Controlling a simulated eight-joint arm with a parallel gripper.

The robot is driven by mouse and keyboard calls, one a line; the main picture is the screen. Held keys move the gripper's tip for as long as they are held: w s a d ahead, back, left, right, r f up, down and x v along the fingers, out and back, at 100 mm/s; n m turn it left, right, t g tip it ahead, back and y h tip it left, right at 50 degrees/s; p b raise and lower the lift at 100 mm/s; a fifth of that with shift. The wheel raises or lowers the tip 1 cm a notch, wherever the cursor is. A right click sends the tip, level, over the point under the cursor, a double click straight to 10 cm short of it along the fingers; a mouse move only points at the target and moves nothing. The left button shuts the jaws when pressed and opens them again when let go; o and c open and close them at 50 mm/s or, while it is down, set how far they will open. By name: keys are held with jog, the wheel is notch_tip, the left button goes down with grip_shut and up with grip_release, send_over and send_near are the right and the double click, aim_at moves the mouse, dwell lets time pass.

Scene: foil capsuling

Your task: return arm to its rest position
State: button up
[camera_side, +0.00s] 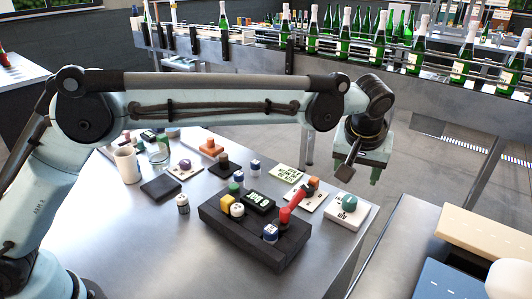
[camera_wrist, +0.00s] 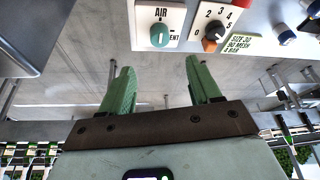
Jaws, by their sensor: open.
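My gripper (camera_side: 361,172) hangs from the wrist over the right rear edge of the steel table (camera_side: 200,255), pointing down. In the wrist view its two green fingers (camera_wrist: 160,85) stand wide apart with nothing between them. It is apart from the table items. The white AIR/VENT plate with a green knob (camera_side: 348,208) lies at the table's right edge, just below and left of my gripper; it also shows at the top of the wrist view (camera_wrist: 158,28).
A black block (camera_side: 262,250) with several coloured knobs and a red lever sits on the table. A cup (camera_side: 127,165), a glass and small plates stand behind it. A conveyor (camera_side: 290,62) with green bottles runs along the back. Open floor lies between table and conveyor.

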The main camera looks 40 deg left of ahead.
jog(key=s+a+r+m+h, duration=0.1)
jog(key=s+a+r, duration=0.25)
jog(key=a, duration=0.45)
jog(key=s+a+r+m, duration=0.1)
jog(key=s+a+r, duration=0.2)
jog(key=s+a, duration=0.35)
jog(key=s+a+f+t, duration=0.1)
jog(key=s+a+f, duration=0.2)
jog(key=s+a, duration=0.2)
jog(key=s+a+f+m+t, duration=0.1)
jog(key=s+a+f, duration=0.2)
jog(key=s+a, duration=0.3)
jog(key=shift+s+f+t, duration=0.35)
jog(key=shift+s+t, duration=0.05)
jog(key=shift+s, duration=0.6)
